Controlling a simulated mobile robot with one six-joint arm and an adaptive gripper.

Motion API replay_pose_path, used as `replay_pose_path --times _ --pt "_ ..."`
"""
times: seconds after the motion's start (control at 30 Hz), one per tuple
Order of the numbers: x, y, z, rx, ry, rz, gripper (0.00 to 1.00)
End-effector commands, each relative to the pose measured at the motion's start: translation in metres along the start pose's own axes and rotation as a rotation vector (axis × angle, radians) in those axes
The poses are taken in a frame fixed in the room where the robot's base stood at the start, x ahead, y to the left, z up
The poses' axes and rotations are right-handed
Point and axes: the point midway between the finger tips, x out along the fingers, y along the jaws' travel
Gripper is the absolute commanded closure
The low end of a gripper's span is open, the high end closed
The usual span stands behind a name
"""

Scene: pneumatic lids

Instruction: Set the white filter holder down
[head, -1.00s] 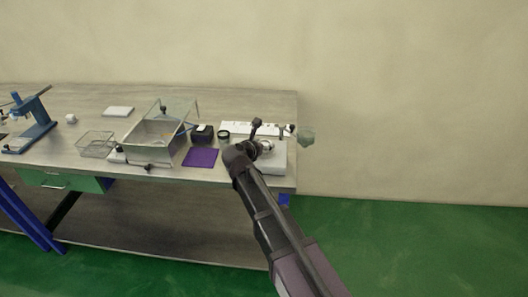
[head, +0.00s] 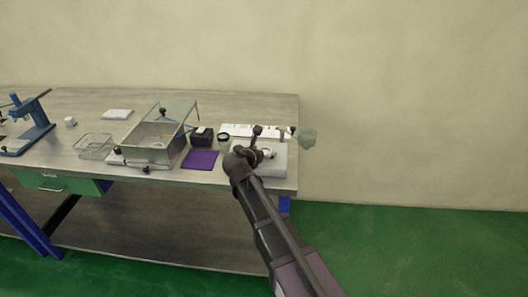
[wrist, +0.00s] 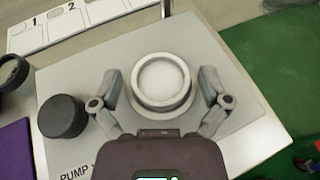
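The white filter holder (wrist: 161,82) is a round, ring-rimmed piece with a pale disc inside, in the middle of the wrist view. It is over the flat light-grey top of a unit marked "PUMP" (wrist: 95,60) and appears to rest there. My gripper (wrist: 161,84) has one finger on each side of the holder, with narrow gaps between the fingers and its rim, so it looks open around it. In the head view my gripper (head: 262,152) is over the pump unit (head: 277,168) at the table's right end, and my wrist hides much of the holder.
A dark round cap (wrist: 62,116) sits at the left on the pump unit. A numbered white strip (wrist: 45,28) lies behind. A purple mat (head: 200,159), a dark block (head: 202,138) and a clear-lidded metal box (head: 150,142) are to the left. The table ends just right of the pump unit.

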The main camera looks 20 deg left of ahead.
Motion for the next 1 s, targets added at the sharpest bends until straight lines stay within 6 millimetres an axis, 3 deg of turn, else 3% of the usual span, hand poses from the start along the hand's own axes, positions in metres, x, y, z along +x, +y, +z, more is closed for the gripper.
replay_pose_path --times 0.5,0.67,1.0 --pt "-0.002 -0.001 0.003 0.000 0.000 0.000 0.00" --pt "-0.017 -0.001 0.004 0.000 0.000 0.001 0.00" --pt "-0.071 -0.002 0.005 0.000 0.000 0.001 0.00"
